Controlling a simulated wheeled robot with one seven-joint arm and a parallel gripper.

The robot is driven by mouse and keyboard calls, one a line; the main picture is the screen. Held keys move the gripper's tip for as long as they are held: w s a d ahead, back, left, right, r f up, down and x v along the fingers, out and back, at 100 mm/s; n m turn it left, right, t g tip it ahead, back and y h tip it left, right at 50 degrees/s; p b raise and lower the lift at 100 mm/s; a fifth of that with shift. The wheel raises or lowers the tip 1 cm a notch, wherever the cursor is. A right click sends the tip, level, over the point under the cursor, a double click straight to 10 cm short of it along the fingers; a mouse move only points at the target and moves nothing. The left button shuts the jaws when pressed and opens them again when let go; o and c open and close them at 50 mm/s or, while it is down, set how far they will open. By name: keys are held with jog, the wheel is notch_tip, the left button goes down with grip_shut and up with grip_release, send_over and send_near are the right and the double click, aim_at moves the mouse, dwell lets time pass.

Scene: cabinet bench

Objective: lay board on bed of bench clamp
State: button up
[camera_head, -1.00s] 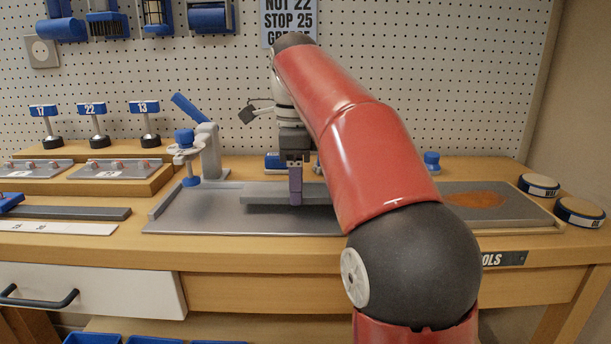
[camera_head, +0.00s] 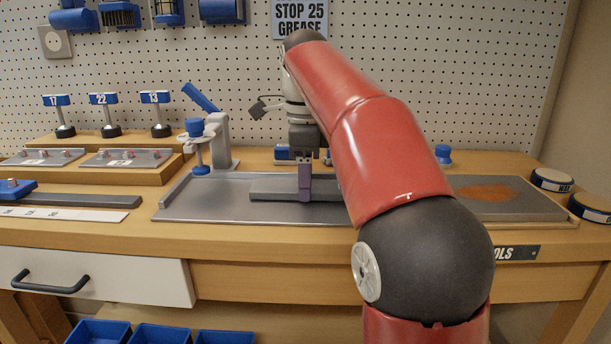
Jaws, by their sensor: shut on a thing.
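The board (camera_head: 272,190) is a long grey strip, lying level over the bed (camera_head: 190,207) of the bench clamp. The bed is a flat grey metal plate with a raised rim. The clamp (camera_head: 218,145) has a grey post, a raised blue lever and a blue-knobbed screw at the bed's back left. My gripper (camera_head: 305,192) points down and is shut on the board. The board looks very close to the bed; I cannot tell whether it touches. Its right end is hidden behind my red arm.
A dark slab with an orange patch (camera_head: 487,193) and two round tins (camera_head: 552,180) are at right. Numbered stamps (camera_head: 104,115) stand at the back left. A dark bar (camera_head: 85,200) and a white strip (camera_head: 60,214) lie left of the bed. The bed's front left is bare.

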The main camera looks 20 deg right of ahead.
jog(key=shift+f, duration=0.15)
jog(key=o, duration=1.1)
